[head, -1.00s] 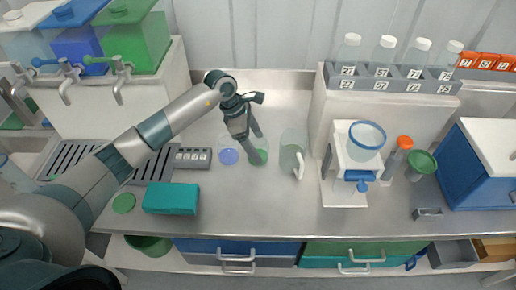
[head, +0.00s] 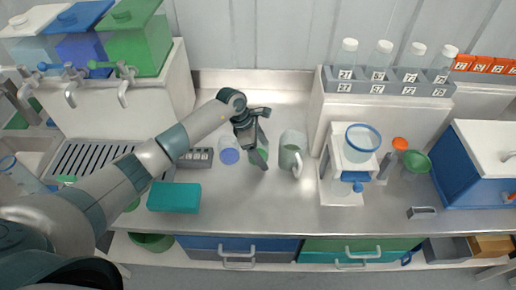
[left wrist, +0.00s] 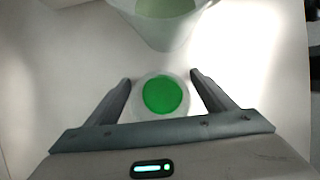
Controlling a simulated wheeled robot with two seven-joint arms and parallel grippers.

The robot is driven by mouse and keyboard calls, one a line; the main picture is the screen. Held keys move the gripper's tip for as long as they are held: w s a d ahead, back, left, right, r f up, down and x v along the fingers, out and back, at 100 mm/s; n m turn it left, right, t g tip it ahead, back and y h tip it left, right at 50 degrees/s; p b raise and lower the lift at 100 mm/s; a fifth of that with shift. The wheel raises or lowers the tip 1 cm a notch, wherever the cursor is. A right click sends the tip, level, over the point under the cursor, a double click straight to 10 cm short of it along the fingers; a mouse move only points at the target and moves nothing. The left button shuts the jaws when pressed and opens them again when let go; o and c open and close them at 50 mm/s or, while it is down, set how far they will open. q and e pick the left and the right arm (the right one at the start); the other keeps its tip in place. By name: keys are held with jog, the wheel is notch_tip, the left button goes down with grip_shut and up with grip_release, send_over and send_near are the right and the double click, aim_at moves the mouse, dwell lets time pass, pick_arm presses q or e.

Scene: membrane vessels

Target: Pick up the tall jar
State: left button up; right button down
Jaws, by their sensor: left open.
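A clear round jar with a green disc (head: 258,157) stands on the steel counter, partly hidden by my left gripper in the head view. From above, in the left wrist view, the green-disc jar (left wrist: 161,97) sits between the two fingers. A similar clear jar with a blue disc (head: 229,156) stands just to its left. I cannot tell from these views which is the taller. My left gripper (head: 262,154) points down and is open; it also shows in the left wrist view (left wrist: 160,92), with a gap on each side of the jar. My right gripper is not in view.
A clear jug with a white handle (head: 290,150) stands close to the right and shows at the top of the wrist view (left wrist: 160,18). A grey block (head: 197,158) and teal box (head: 174,198) lie left. A white stand (head: 340,185) is further right. The front counter is clear.

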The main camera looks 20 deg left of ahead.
aim_at(263, 139)
pick_arm(q)
jog(key=c, duration=1.2)
jog(key=shift+r, duration=0.1)
jog(key=shift+r+b, duration=0.4)
jog(key=shift+r, duration=0.1)
notch_tip(263, 139, up, 8)
jog(key=b, duration=0.3)
jog(key=shift+f, duration=0.25)
jog(key=shift+r+b, duration=0.4)
jog(key=shift+r, duration=0.3)
